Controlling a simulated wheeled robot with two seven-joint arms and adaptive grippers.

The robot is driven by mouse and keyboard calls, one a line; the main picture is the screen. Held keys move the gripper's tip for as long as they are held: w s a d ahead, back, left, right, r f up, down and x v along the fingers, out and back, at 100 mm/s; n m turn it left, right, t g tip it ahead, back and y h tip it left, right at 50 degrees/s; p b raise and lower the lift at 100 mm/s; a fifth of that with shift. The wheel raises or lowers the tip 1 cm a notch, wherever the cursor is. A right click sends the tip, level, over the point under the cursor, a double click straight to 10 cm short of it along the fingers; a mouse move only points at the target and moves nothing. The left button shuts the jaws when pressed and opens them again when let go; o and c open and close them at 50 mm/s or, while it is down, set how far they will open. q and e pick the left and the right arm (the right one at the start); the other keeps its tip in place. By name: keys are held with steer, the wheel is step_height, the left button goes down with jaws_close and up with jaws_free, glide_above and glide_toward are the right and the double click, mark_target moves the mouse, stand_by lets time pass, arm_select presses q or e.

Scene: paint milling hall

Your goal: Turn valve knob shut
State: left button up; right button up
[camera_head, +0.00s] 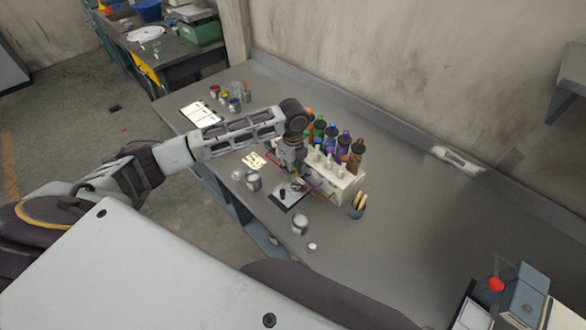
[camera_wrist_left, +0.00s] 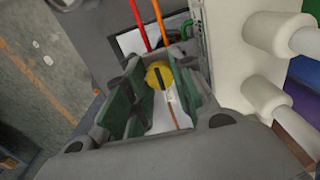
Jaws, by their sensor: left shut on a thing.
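The valve knob (camera_wrist_left: 158,70) is a yellow disc with a dark bar across it, seen between the green-padded fingers of my left gripper (camera_wrist_left: 160,88) in the left wrist view. My left gripper is shut on it. In the head view, my left gripper (camera_head: 291,168) points down beside the white bottle rack, over a small dark board (camera_head: 288,198) on the grey bench. It hides the knob there. The knob's angle relative to the valve body cannot be told. My right gripper is not in view.
A white rack (camera_head: 342,193) with several coloured bottles stands close right of the gripper. Metal cans (camera_head: 253,181) (camera_head: 300,224) and a cup of brushes (camera_head: 357,208) stand nearby. A box with a red button (camera_head: 496,285) is at lower right. The bench's right side is mostly clear.

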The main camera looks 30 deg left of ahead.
arm_select(q)
steer(key=o, duration=1.1)
steer(key=shift+c, duration=0.2)
step_height(320, 180, up, 12)
stand_by(0.8)
